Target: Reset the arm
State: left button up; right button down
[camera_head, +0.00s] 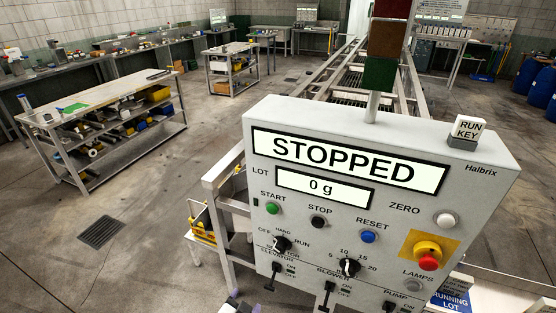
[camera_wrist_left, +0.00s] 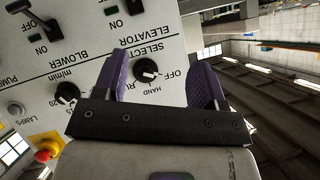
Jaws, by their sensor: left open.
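A grey control panel (camera_head: 340,140) fills the right half of the head view. Its displays read "STOPPED" and "0 g". A black selector knob (camera_head: 282,243) marked OFF, HAND and RUN sits at its lower left; its setting is hard to tell. My left gripper (camera_head: 234,306) barely shows at the bottom edge, below and left of the knob. In the left wrist view my left gripper (camera_wrist_left: 162,62) is open, its purple fingers spread and nothing held. The selector knob (camera_wrist_left: 148,70) appears between the fingers there; contact cannot be told. My right gripper is not in view.
The panel carries a green start button (camera_head: 273,208), blue reset button (camera_head: 368,237), red emergency button (camera_head: 428,261) and several switches. A run key block (camera_head: 468,132) stands on top. A workbench (camera_head: 100,108) stands at left; the floor between is mostly clear.

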pick_arm(q)
jog(key=s+a+r+n+g+y, duration=0.1)
jog(key=s+a+r+n+g, duration=0.15)
jog(key=s+a, duration=0.45)
jog(key=s+a+r+n+g, duration=0.1)
jog(key=s+a+n+g, duration=0.15)
jog(key=s, duration=0.85)
jog(key=s+a+f+g+y, duration=0.15)
jog(key=s+f, duration=0.25)
jog(key=s, duration=0.4)
jog(key=s+a+f+g+h, duration=0.1)
jog(key=s+a+f+g, duration=0.1)
jog(key=s+f, duration=0.35)
notch_tip(320, 180, up, 27)
jog(key=s+p, duration=0.1)
jog(key=p, duration=2.4)
jog(key=shift+d+n, duration=0.25)
jog(key=shift+n, duration=0.05)
